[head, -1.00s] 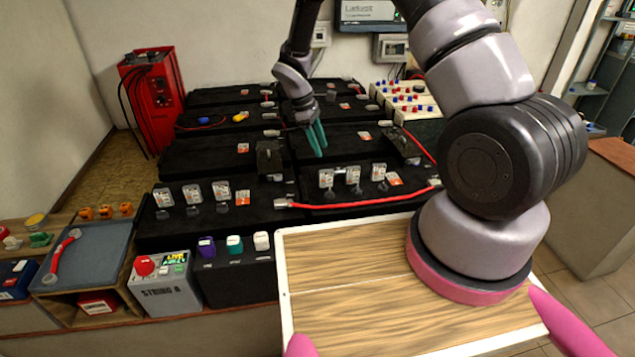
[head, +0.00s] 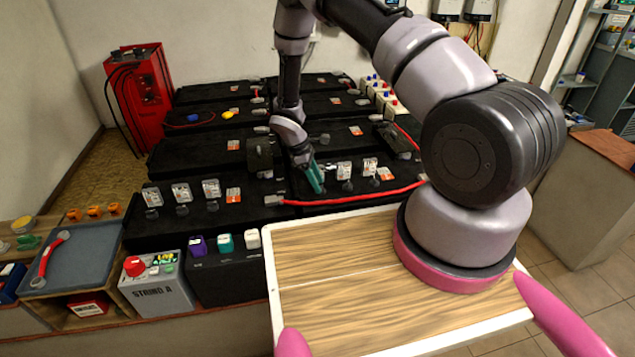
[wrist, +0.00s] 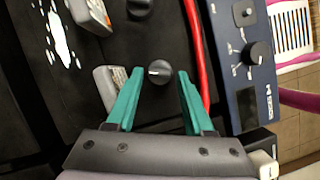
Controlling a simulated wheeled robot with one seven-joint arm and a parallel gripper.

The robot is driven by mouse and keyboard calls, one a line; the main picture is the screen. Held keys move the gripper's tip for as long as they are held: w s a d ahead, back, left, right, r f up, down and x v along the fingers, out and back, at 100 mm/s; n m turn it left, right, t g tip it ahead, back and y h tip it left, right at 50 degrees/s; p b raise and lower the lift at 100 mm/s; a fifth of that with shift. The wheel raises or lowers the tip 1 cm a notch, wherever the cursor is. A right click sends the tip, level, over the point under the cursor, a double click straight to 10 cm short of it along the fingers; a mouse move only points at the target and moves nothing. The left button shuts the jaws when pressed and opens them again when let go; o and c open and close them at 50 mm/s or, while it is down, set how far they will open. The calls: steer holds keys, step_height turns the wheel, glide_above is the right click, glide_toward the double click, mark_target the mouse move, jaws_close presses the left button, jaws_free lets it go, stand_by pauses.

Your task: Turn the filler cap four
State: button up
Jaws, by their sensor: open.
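A round black filler cap (wrist: 160,72) with a pale mark on top lies between the fingertips of my gripper (wrist: 161,80) in the wrist view. The fingers are open, one on each side of the cap, with gaps on both sides. A grey tag (wrist: 108,85) stands beside it, partly behind the left finger; its number is not readable. Another black cap (wrist: 140,8) shows at the top edge. In the head view my gripper (head: 315,178) is low over the left end of the tagged row on the right front battery, and hides the leftmost cap.
A red cable (wrist: 197,55) runs close to the right finger. A blue device (wrist: 245,60) with a black knob lies farther right. The left front battery carries several tags (head: 182,193). A wooden board (head: 340,270) is in front, and a red charger (head: 140,95) stands at the left.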

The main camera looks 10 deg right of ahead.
steer(key=shift+f, duration=0.2)
steer(key=shift+d, duration=0.1)
steer(key=shift+c, duration=0.3)
jaws_close()
steer(key=shift+m, duration=0.3)
steer(key=m+g, duration=0.1)
steer(key=m, duration=0.2)
steer(key=m+g+y, duration=0.1)
steer(key=m, duration=0.2)
steer(key=shift+w+d+y, duration=0.2)
steer(key=shift+y, duration=0.1)
steer(key=m+y, duration=0.1)
steer(key=m, duration=0.2)
steer(key=shift+d+m+g, duration=0.15)
steer(key=shift+m+g, duration=0.15)
steer(key=shift+g, duration=0.1)
steer(key=shift+d+m+y, duration=0.1)
steer(key=shift+m+y, duration=0.7)
steer(key=shift+m, duration=1)
